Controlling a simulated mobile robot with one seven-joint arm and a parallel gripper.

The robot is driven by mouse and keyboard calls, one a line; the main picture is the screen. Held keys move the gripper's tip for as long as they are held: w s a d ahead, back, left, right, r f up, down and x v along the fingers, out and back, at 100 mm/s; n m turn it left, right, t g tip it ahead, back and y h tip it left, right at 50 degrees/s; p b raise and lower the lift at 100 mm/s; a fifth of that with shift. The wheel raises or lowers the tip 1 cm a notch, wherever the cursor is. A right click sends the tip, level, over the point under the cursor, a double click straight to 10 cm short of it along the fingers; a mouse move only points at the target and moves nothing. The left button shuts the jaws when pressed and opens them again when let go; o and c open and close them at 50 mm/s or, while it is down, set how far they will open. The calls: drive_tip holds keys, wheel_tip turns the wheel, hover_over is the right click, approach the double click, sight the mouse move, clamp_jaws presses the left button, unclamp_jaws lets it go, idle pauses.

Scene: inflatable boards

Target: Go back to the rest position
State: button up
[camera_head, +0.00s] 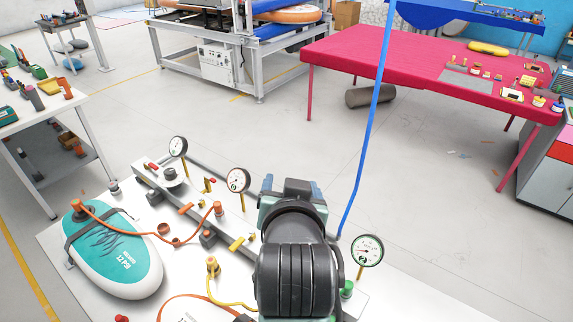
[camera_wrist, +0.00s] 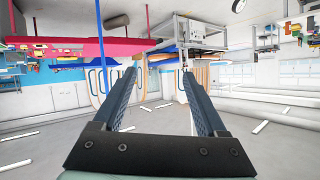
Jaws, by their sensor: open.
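My gripper (camera_wrist: 158,78) shows in the wrist view with its two long fingers spread apart and nothing between them. The wrist view is upside down, with the room's far walls and work tables beyond the fingers. In the head view my arm stands over the white test table (camera_head: 390,300), and the arm's dark links hide the gripper's fingertips. On that table lie a teal and white inflatable board (camera_head: 115,250), a grey manifold rail and pressure gauges, one of them a gauge (camera_head: 367,250) right of my arm.
A blue hose (camera_head: 370,130) hangs down just right of my arm. A red table (camera_head: 400,62) with small parts stands at the back right. A white shelf table (camera_head: 60,120) is at the left. Grey floor (camera_head: 260,125) between the tables is mostly open.

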drive_tip(key=s+r+n+t+b, duration=0.15)
drive_tip(key=r+t, duration=0.25)
drive_tip(key=r, duration=0.6)
drive_tip(key=s+r+t+b, duration=0.2)
drive_tip(key=r+t, duration=0.2)
drive_tip(key=r, duration=0.6)
drive_tip(key=s+r+t+b, duration=0.1)
drive_tip(key=s+r+t, duration=0.5)
drive_tip(key=s+r, duration=0.4)
drive_tip(key=shift+s+a+r, duration=0.15)
drive_tip(key=shift+a+r, duration=0.2)
drive_tip(key=shift+r, duration=0.25)
drive_tip(key=shift+n, duration=0.25)
drive_tip(key=shift+f, duration=0.1)
